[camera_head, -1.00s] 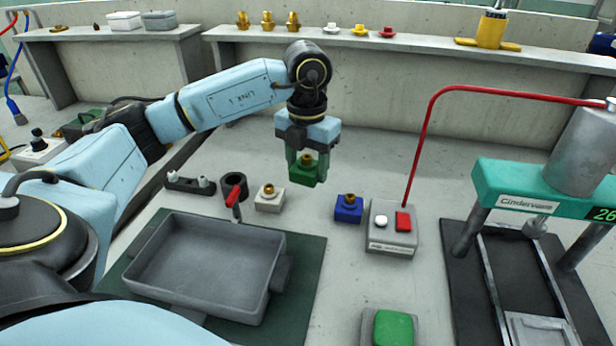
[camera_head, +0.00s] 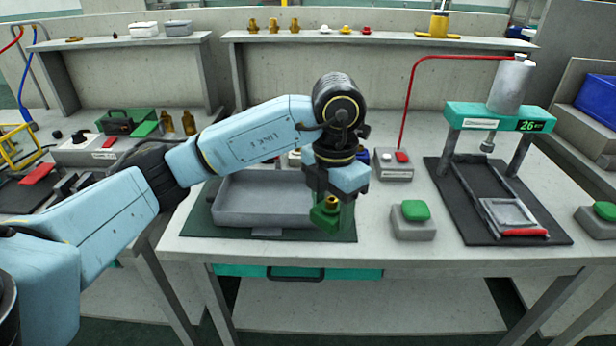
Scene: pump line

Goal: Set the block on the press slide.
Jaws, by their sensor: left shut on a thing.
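My left gripper (camera_head: 333,200) is shut on a green block (camera_head: 326,217) with a brass fitting on top. It holds the block over the right front part of the dark green mat, right of the grey tray. The press (camera_head: 497,118) stands at the right of the bench, with a teal crossbeam, a grey cylinder and a display reading 26. Its slide (camera_head: 508,213) is a pale framed plate with a red front edge, at the front of the dark press base. The slide looks empty. My right gripper is not in view.
The grey tray (camera_head: 245,201) lies on the mat. A box with a green button (camera_head: 414,213) stands between mat and press; another green button (camera_head: 604,212) is at the far right. A control box (camera_head: 393,164) with a red button stands behind. A red hose rises to the press.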

